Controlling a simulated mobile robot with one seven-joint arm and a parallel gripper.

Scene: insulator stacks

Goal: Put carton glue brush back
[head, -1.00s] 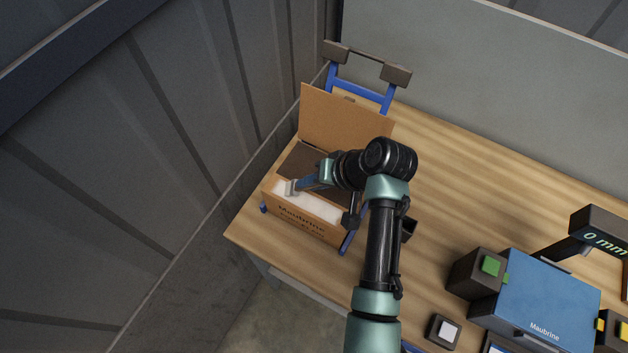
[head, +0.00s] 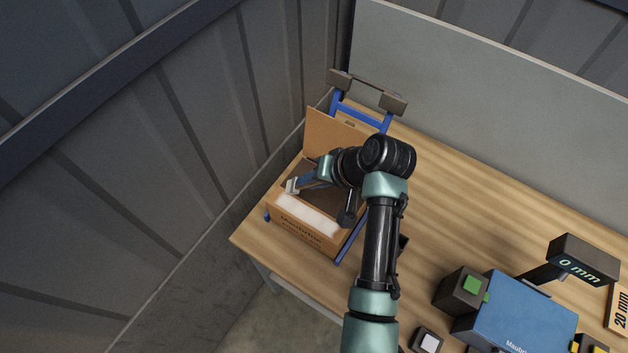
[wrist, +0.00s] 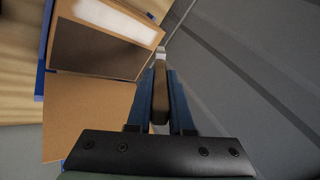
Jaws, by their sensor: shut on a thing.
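The carton (head: 308,226) is an open brown cardboard box on the left end of the table. The carton (wrist: 151,35) and flap (wrist: 85,112) also show at the left of the wrist view. My gripper (head: 296,185) is over the carton's left end, in front of the flap. In the wrist view its blue fingers (wrist: 160,85) are shut on the brown glue brush (wrist: 160,96).
A blue frame with dark end blocks (head: 393,103) surrounds the carton. A grey ribbed wall (head: 190,150) is close on the left. A blue Maubrine machine (head: 520,312) with green button and "0 mm" display (head: 583,260) stands at right. The table's middle (head: 450,190) is clear.

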